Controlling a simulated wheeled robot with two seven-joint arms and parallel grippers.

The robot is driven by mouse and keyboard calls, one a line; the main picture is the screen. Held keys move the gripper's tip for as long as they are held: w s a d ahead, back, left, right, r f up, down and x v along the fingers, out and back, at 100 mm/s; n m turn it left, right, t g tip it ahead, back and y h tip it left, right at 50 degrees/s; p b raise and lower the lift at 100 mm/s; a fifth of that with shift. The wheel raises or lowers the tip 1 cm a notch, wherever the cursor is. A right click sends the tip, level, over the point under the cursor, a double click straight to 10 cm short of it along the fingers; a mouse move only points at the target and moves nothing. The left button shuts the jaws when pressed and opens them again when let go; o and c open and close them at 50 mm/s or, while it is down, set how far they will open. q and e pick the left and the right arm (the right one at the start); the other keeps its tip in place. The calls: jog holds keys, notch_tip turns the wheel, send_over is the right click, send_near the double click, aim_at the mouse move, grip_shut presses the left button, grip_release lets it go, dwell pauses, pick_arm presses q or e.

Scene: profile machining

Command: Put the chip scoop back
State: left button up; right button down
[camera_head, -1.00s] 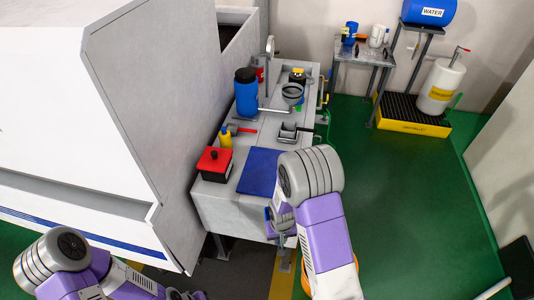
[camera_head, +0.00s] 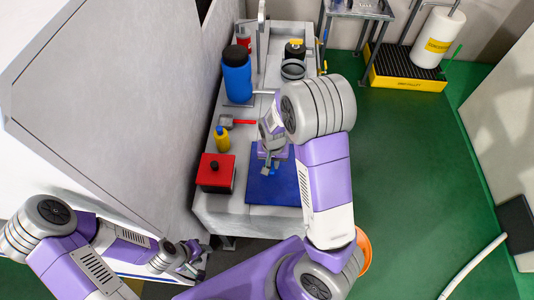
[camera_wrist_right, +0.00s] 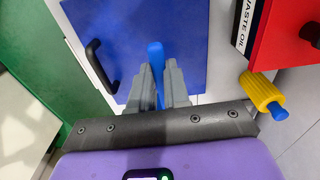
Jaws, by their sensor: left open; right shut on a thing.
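My right gripper (camera_head: 269,160) is above the blue mat (camera_head: 262,188) on the bench, its fingers pointing down. It is shut on a narrow blue-handled tool (camera_wrist_right: 156,58), which shows between the two grey fingers in the right wrist view. The rest of this tool is hidden, so I cannot tell for sure that it is the chip scoop. A small bit of blue also shows at the fingertips in the head view. My left gripper (camera_head: 188,262) is open and empty, low at the bench's front left corner.
The white machine wall (camera_head: 130,100) closes the left side.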

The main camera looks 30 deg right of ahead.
jog(key=f, duration=0.6)
jog(key=f+b, duration=0.1)
jog(key=f, duration=0.2)
jog(key=shift+s, duration=0.4)
pick_arm(q)
jog(key=shift+s+f, duration=0.3)
jog(key=shift+f, duration=0.35)
pick_arm(e)
jog(key=shift+w+f, duration=0.1)
jog(key=shift+f, duration=0.1)
jog(key=c, duration=1.1)
grip_release()
pick_arm(q)
jog(key=shift+f, duration=0.1)
